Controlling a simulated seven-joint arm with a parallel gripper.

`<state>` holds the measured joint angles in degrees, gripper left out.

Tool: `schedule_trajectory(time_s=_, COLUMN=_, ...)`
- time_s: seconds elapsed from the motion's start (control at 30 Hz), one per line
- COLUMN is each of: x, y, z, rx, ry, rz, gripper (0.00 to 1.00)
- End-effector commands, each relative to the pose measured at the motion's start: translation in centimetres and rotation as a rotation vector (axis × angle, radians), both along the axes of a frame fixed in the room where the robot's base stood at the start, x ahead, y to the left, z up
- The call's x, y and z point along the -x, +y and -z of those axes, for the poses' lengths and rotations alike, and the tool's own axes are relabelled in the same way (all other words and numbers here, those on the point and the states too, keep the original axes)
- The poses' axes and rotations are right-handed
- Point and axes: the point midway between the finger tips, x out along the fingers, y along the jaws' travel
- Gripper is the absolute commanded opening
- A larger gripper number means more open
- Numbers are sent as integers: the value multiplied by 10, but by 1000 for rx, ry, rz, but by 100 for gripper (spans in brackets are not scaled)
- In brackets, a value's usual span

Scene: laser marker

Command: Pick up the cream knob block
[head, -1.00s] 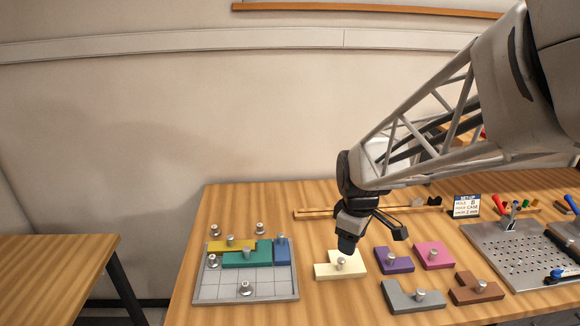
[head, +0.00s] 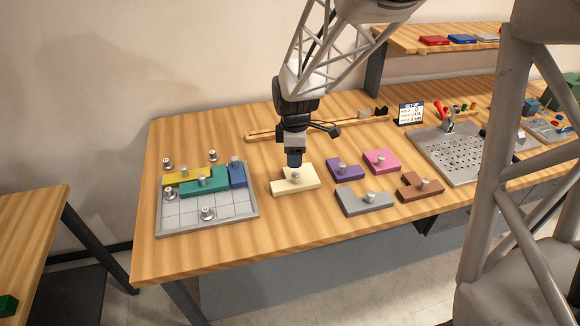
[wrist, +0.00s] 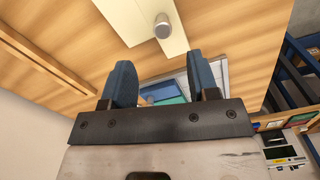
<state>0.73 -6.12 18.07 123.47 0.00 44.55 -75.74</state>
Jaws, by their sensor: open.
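The cream knob block (head: 293,180) lies on the wooden table, right of the grey grid tray. Its silver knob (head: 296,174) stands up from it. In the wrist view the cream block (wrist: 125,18) is at the top, beyond the fingertips, with its knob (wrist: 162,26) near its edge. My gripper (head: 294,163) points down just above and behind the knob in the head view. In the wrist view my gripper (wrist: 163,85) shows two blue fingers apart with nothing held between them. Whether a fingertip touches the block is hard to tell.
The grey grid tray (head: 185,222) holds yellow, teal and blue blocks. Purple (head: 344,170), pink (head: 381,162), grey (head: 362,203) and brown (head: 412,189) knob blocks lie right of the cream one. A wooden rail (head: 345,125) lies behind. The front table strip is clear.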

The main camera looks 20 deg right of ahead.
Motion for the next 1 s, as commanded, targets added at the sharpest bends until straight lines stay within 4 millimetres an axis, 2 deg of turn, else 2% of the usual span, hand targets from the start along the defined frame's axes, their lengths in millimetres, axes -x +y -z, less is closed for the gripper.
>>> schedule_trajectory(time_s=0.3, x=1, y=0, z=22, rx=0, ry=1, rz=1, gripper=54)
schedule_trajectory(time_s=0.77, x=1, y=-1, z=28, rx=0, ry=1, rz=1, gripper=54)
schedule_trajectory(time_s=1.0, x=5, y=-3, z=51, rx=0, ry=3, rz=1, gripper=54)
